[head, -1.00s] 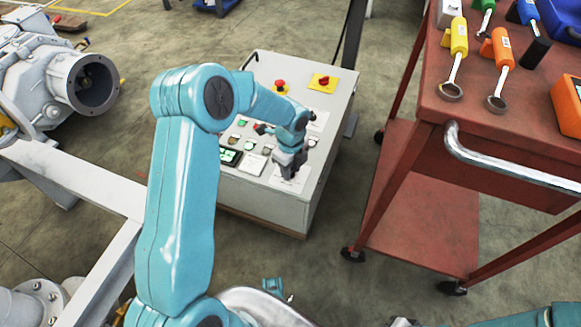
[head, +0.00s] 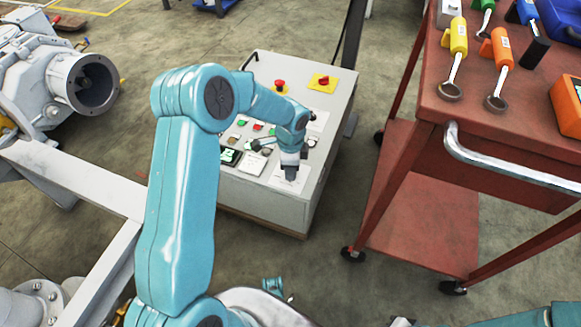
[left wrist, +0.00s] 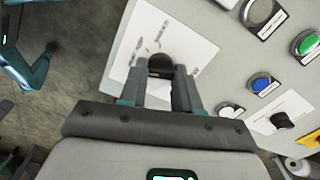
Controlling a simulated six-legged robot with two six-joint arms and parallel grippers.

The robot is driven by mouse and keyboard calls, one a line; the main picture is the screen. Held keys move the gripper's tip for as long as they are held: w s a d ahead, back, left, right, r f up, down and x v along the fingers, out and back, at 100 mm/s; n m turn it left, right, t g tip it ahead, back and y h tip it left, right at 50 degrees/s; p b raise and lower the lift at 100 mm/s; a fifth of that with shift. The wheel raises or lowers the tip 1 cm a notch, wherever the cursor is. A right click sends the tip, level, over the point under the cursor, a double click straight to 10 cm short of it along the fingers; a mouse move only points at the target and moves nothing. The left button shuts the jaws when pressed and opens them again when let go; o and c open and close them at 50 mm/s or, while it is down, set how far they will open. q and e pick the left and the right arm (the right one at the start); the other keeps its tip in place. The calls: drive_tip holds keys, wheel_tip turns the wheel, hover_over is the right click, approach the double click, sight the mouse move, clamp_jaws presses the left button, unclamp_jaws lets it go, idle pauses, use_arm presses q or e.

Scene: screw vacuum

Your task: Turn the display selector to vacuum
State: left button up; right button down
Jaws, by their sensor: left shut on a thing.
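The display selector is a black knob (left wrist: 160,64) on a white label plate (left wrist: 128,62) in the left wrist view. My left gripper (left wrist: 164,72) is shut on this knob, with one finger on each side. In the head view my left gripper (head: 290,174) points down at the white plate (head: 298,187) near the front edge of the grey control box (head: 262,207). There the gripper hides the knob. The plate's printed marks are too small to read.
The box top has coloured buttons, such as a blue one (left wrist: 263,84) and a green one (left wrist: 308,44), another black knob (left wrist: 282,121) and a red emergency stop (head: 280,85). A red tool cart (head: 428,222) stands to the right. Bare floor lies between.

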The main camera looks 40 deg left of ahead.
use_arm(q)
drive_tip(key=n, duration=0.4)
drive_tip(key=shift+b, duration=0.35)
drive_tip(key=shift+w+n+b, duration=0.1)
drive_tip(key=shift+n+b, duration=0.2)
drive_tip(key=shift+n, duration=1.8)
drive_tip(key=o, duration=1.1)
drive_tip(key=shift+c, duration=0.2)
wheel_tip(320, 180, up, 16)
drive_tip(key=p, duration=0.5)
drive_tip(key=shift+r, duration=0.25)
drive_tip(key=shift+f, duration=0.1)
